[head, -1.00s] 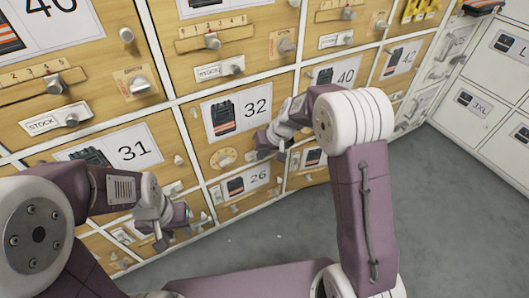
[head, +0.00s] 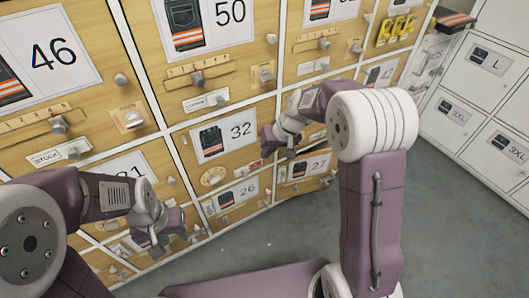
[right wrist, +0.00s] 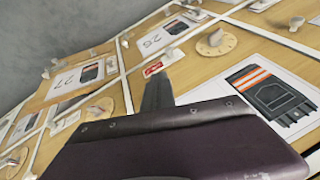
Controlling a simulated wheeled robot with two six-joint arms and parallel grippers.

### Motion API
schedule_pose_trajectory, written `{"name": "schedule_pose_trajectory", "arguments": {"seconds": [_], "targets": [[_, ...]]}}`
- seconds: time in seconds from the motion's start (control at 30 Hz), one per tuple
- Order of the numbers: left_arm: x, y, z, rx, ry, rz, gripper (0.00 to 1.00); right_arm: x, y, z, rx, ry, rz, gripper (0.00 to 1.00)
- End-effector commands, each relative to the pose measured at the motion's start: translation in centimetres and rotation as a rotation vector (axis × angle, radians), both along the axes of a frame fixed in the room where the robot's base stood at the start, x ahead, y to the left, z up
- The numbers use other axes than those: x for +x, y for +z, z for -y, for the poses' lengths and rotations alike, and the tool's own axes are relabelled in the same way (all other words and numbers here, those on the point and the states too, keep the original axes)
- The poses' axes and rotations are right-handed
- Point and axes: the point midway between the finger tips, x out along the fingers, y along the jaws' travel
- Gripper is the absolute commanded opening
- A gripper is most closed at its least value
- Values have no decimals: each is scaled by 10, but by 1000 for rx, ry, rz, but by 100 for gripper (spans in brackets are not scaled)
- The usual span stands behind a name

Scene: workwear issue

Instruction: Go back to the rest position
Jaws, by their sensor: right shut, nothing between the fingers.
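My left gripper (head: 163,245) is at the lower left of the head view, in front of the lower doors of the wooden locker wall. Its fingers point down, and I cannot tell whether they are open or shut. My right gripper (head: 277,148) is near the middle of the head view, in front of the doors just right of the 32 label (head: 225,133). It is shut and empty. In the right wrist view its dark fingers (right wrist: 157,92) show in front of the locker fronts. Neither gripper visibly holds anything.
The wooden locker wall (head: 250,100) has protruding knobs, sliders and picture labels, such as 46 (head: 45,58), 50 (head: 205,20) and 26 (head: 235,197). White lockers (head: 465,105) stand at the right. An orange-striped dark item (head: 452,20) lies at the top right. Grey floor (head: 440,220) is clear at right.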

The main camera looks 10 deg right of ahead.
Motion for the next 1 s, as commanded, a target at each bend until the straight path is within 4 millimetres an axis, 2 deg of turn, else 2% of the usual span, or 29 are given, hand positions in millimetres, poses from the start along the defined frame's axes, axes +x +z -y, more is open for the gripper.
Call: {"name": "schedule_pose_trajectory", "arguments": {"seconds": [0.4,0.47,0.53,0.57,0.67,0.8,1.0], "targets": [[0,-1,0,0,0,0,36,0,0,0,0,0,0,0],[0,0,0,0,0,0,36,2,5,0,1,1,13,0],[0,0,0,0,0,0,36,0,21,-1,0,4,44,0],[0,0,0,0,0,0,36,-9,24,-1,-7,10,43,0],[0,-1,0,0,0,0,36,-60,18,12,-75,37,0,0],[0,-1,0,0,0,0,36,-130,-4,36,-167,13,-86,0],[0,0,0,0,0,0,36,-215,-43,66,-271,-87,-225,0]]}}
